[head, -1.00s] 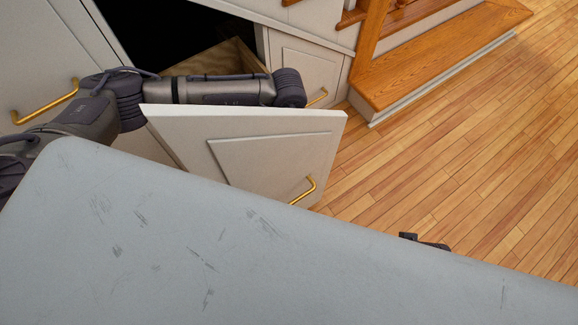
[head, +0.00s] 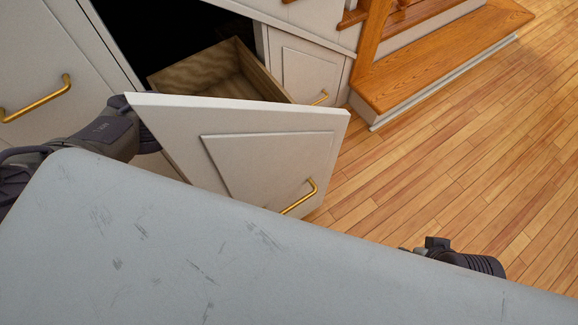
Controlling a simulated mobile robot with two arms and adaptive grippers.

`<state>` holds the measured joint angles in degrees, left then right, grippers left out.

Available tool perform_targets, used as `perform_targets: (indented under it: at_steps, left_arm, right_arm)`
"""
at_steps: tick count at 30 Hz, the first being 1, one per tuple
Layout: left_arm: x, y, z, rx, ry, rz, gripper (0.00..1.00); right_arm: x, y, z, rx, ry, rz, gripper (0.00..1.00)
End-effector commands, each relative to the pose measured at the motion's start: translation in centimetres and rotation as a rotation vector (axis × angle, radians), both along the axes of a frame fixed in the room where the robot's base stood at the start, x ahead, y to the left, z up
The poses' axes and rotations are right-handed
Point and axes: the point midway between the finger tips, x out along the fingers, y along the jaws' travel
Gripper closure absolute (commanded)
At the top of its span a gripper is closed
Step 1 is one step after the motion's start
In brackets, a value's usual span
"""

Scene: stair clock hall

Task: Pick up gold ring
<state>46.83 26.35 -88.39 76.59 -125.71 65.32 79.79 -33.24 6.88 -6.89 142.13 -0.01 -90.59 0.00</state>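No gold ring shows in the head view. An open drawer (head: 212,74) with bare wooden inner walls sticks out of the white cabinet. Its visible inside looks empty, but its near part is hidden behind its white front panel (head: 265,160), which carries a brass handle (head: 300,197). My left arm comes in from the left and passes down behind the panel's left corner; its gripper is not in view. A dark end part of my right arm pokes out past the grey surface at lower right; its fingers cannot be made out.
A grey scuffed surface (head: 200,250) fills the foreground and hides what lies below. White cabinet fronts with brass handles (head: 36,97) stand at left and behind. Wooden stairs (head: 440,55) rise at the back. The plank floor (head: 470,160) at right is clear.

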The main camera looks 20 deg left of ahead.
Motion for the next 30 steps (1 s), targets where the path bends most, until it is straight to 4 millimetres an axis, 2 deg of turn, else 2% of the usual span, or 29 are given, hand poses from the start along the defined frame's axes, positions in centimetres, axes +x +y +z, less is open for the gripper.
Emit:
perform_targets:
  at_steps: [5, 6, 15, 18, 25, 30]
  left_arm:
    - [0.0, 0.0, 0.0, 0.000, 0.000, 0.000, 0.24]
    - [0.0, 0.0, 0.0, 0.000, 0.000, 0.000, 0.27]
    - [0.0, 0.0, 0.0, 0.000, 0.000, 0.000, 0.77]
    - [0.0, 0.0, 0.0, 0.000, 0.000, 0.000, 0.90]
    - [0.0, 0.1, 0.1, 0.000, -0.001, 0.000, 0.90]
    - [0.3, 0.4, 1.1, 0.000, -0.001, 0.000, 0.90]
  right_arm:
    - [0.0, 0.0, 0.0, 0.000, 0.000, 0.000, 0.63]
    - [0.0, 0.0, 0.0, 0.000, 0.000, 0.000, 0.63]
    - [0.0, 0.0, 0.0, 0.000, 0.001, 0.000, 0.63]
    - [0.0, 0.0, 0.0, 0.000, 0.001, 0.000, 0.63]
    - [0.0, 0.0, 0.1, 0.000, 0.001, 0.000, 0.63]
    - [0.0, 0.0, 0.6, 0.000, 0.001, 0.000, 0.63]
